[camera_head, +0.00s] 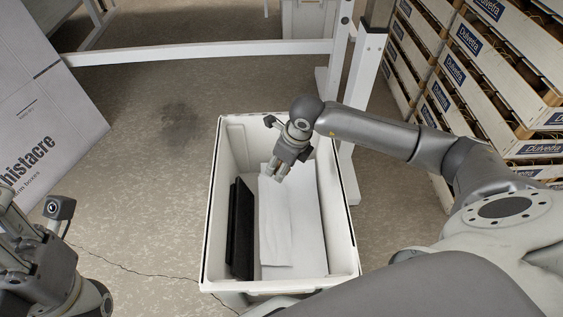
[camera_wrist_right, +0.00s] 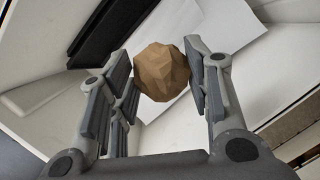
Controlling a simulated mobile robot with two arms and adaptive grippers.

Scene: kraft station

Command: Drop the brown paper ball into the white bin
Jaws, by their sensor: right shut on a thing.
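The brown paper ball (camera_wrist_right: 162,72) is between the fingers of my right gripper (camera_wrist_right: 158,80) in the right wrist view, and the gripper is shut on it. In the head view the right gripper (camera_head: 277,172) hangs over the far part of the white bin (camera_head: 213,225), pointing down. The ball is hidden in the head view. My left gripper (camera_head: 40,255) is at the lower left, left of the bin; its fingers do not show clearly.
Inside the bin are a black flat item (camera_head: 241,230) and white sheets (camera_head: 275,225). A white frame (camera_head: 200,52) stands behind the bin. Stacked crates (camera_head: 470,75) are at the right, and a large grey box (camera_head: 40,100) leans at the left. Floor left of the bin is clear.

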